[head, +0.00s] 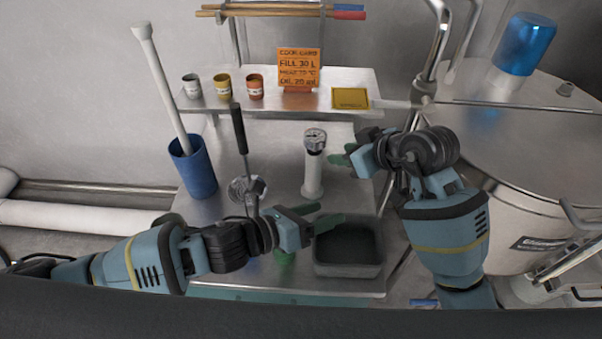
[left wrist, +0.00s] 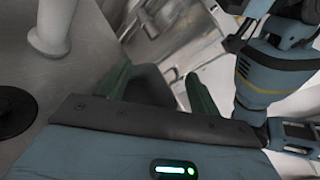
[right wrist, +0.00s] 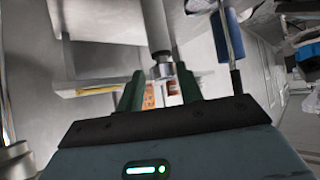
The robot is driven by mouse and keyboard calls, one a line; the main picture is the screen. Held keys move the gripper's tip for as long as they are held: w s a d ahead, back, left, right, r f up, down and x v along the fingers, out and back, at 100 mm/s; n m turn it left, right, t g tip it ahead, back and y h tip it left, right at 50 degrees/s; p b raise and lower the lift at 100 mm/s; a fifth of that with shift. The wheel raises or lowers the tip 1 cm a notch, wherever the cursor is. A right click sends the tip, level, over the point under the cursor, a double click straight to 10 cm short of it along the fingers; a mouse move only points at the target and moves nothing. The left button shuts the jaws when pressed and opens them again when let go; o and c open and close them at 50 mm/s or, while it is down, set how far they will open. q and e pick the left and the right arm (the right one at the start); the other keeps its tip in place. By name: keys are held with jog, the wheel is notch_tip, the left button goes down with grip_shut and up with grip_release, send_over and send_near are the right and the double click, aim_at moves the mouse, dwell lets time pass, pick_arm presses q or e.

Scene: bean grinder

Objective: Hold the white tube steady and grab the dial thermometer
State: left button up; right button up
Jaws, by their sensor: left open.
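The white tube (head: 313,178) stands upright on the steel bench, with the dial thermometer (head: 315,138) at its top. My right gripper (head: 342,154) is just right of the thermometer, apart from it. In the right wrist view, the thermometer (right wrist: 162,69) shows ahead between the spread green fingers, with the white tube (right wrist: 155,25) above it in the picture. My left gripper (head: 331,212) is open and empty, in front of the tube and low over the bench. In the left wrist view, the tube (left wrist: 52,28) is at upper left, outside the fingers.
A dark tray (head: 348,268) lies below the left gripper. A black-handled tool (head: 239,130) stands left of the tube, near a blue cylinder (head: 194,170). Behind are small cups (head: 223,86) and an orange card (head: 298,68) on a shelf. A large steel vessel (head: 500,210) is at right.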

pick_arm(q)
jog(key=w+d+m+y, duration=0.1)
jog(key=w+d, duration=0.1)
jog(key=t+y, duration=0.4)
jog(key=y, duration=0.1)
send_near(316, 164)
jog(key=w+f, duration=0.1)
jog(key=w+d+f, duration=0.1)
jog(key=w, duration=0.1)
jog(key=w+f, duration=0.2)
jog(key=shift+w+d, duration=0.1)
jog(key=shift+d, duration=0.05)
jog(key=shift+g+y, duration=0.3)
jog(key=shift+x, duration=3.9)
jog(key=shift+d+r, duration=0.1)
jog(key=shift+r, duration=0.05)
jog(key=c, duration=1.3)
jog(key=shift+o, duration=0.2)
